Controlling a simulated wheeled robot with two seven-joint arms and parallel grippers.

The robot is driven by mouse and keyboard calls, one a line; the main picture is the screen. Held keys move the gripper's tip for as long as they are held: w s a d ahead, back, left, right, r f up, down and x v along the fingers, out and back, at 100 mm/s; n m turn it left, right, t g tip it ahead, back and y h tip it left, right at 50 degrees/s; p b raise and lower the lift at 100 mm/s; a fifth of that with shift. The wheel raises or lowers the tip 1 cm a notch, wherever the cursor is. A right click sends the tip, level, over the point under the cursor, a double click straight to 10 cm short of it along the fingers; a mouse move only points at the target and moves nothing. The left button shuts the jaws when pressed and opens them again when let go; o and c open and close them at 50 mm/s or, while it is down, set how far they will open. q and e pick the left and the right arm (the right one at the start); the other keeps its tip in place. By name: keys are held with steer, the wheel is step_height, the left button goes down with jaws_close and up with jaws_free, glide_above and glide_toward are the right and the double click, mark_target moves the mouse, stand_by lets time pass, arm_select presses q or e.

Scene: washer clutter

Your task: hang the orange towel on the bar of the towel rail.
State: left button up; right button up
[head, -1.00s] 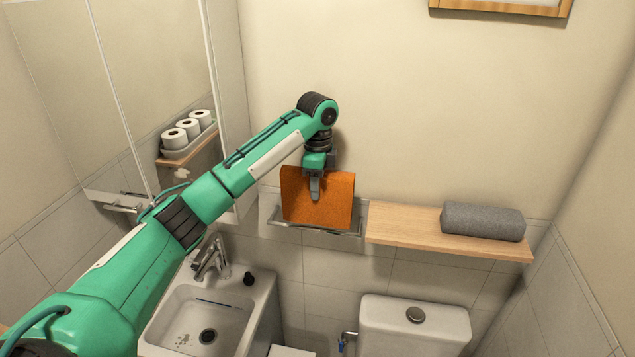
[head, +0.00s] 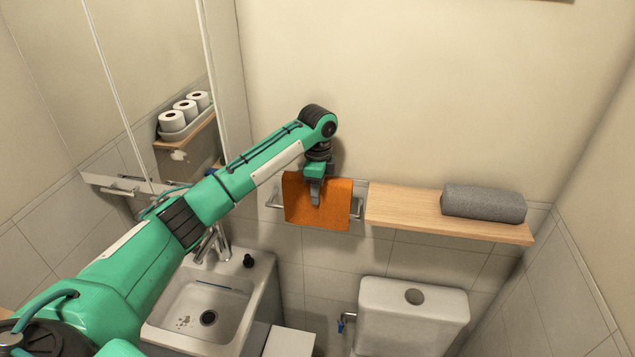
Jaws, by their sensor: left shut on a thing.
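The orange towel (head: 333,211) hangs as a flat, roughly square sheet against the wall in the middle of the head view. My left gripper (head: 316,198) comes in from above and is shut on the towel's upper part. The metal towel rail (head: 359,208) is fixed to the wall there. Only its left and right ends show; the towel hides the middle of the bar. The towel's lower edge reaches below the bar. I cannot tell whether the towel lies over the bar or only in front of it. My right gripper is out of view.
A wooden shelf (head: 402,208) with a rolled grey towel (head: 483,204) is just right of the rail. A toilet cistern (head: 412,310) stands below it. A sink (head: 205,305) with a tap is at lower left. A mirror cabinet (head: 150,60) is at left.

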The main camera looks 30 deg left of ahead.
mark_target(317, 216)
arm_select(q)
steer(key=shift+f+b, duration=0.85)
steer(key=shift+f, duration=4.1)
steer(key=o, duration=1.1)
steer(key=shift+r, duration=0.1)
steer(key=shift+r+b, duration=0.35)
step_height(317, 216, up, 12)
steer(key=b, duration=0.4)
steer(key=shift+f, duration=0.15)
steer(key=shift+r, duration=0.65)
